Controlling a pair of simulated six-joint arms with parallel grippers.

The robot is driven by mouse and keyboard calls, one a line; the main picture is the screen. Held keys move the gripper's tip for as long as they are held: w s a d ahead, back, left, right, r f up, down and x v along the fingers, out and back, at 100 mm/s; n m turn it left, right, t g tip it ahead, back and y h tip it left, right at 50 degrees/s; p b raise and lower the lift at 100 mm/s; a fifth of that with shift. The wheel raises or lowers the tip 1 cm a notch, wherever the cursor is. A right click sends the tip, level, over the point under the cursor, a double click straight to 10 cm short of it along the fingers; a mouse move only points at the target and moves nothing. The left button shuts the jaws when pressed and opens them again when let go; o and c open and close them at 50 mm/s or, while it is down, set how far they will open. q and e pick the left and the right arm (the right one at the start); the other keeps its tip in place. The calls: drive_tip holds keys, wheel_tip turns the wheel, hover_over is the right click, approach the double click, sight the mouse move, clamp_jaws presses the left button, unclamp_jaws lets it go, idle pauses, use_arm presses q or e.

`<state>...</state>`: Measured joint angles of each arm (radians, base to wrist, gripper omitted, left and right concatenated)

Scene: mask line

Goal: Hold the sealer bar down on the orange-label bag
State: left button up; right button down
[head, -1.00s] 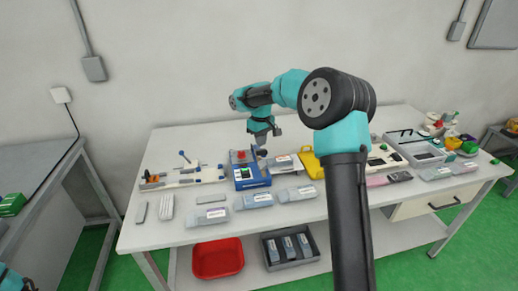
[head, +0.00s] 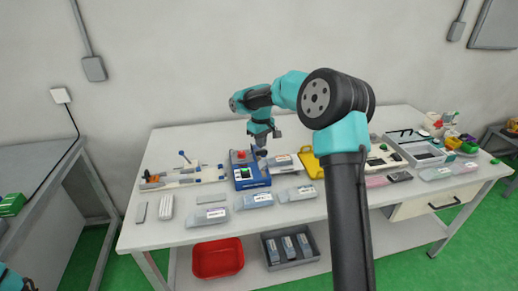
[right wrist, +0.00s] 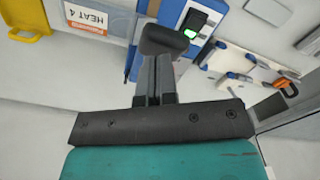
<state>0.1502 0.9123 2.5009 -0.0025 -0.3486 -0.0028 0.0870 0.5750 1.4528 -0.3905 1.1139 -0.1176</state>
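The blue sealer (head: 256,181) stands in the middle of the table, with a red knob (head: 241,155) and a green-lit switch (right wrist: 190,33). A bag with an orange-edged "HEAT 4" label (right wrist: 88,17) lies beside it, its end at the sealer; the head view shows the bag (head: 281,160) small. My right gripper (head: 262,146) points down over the sealer. In the right wrist view its fingers (right wrist: 155,82) are together, their tips against a dark rounded handle (right wrist: 166,40). Whether they touch it is partly hidden. My left gripper is out of view.
Several grey bags, one of them here (head: 212,217), lie along the table front. A yellow tray (head: 306,163) is right of the sealer, a jig with levers (head: 185,175) left. A red bin (head: 218,258) and a dark crate (head: 289,247) sit below. The back table is clear.

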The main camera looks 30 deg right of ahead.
sight(262, 158)
drive_tip(key=shift+f, duration=0.7)
drive_tip(key=shift+s+a+f, duration=0.1)
drive_tip(key=shift+s+f, duration=0.15)
drive_tip(key=shift+f, duration=1)
drive_tip(key=shift+s+a+f, duration=0.1)
drive_tip(key=shift+s+f, duration=0.15)
drive_tip(key=shift+f, duration=1.05)
drive_tip(key=shift+s+a+f, duration=0.1)
drive_tip(key=shift+s+f, duration=0.15)
drive_tip(key=shift+f, duration=1)
drive_tip(key=shift+r, duration=0.1)
idle(2.2)
drive_tip(key=shift+w+d+r, duration=0.1)
drive_tip(key=shift+w+r, duration=0.15)
drive_tip(key=shift+r, duration=1.35)
drive_tip(key=shift+w+d+r, duration=0.1)
drive_tip(key=shift+w+r, duration=0.15)
drive_tip(key=shift+r, duration=1.35)
drive_tip(key=shift+w+d+r, duration=0.1)
drive_tip(key=shift+w+r, duration=0.15)
drive_tip(key=shift+r, duration=1.35)
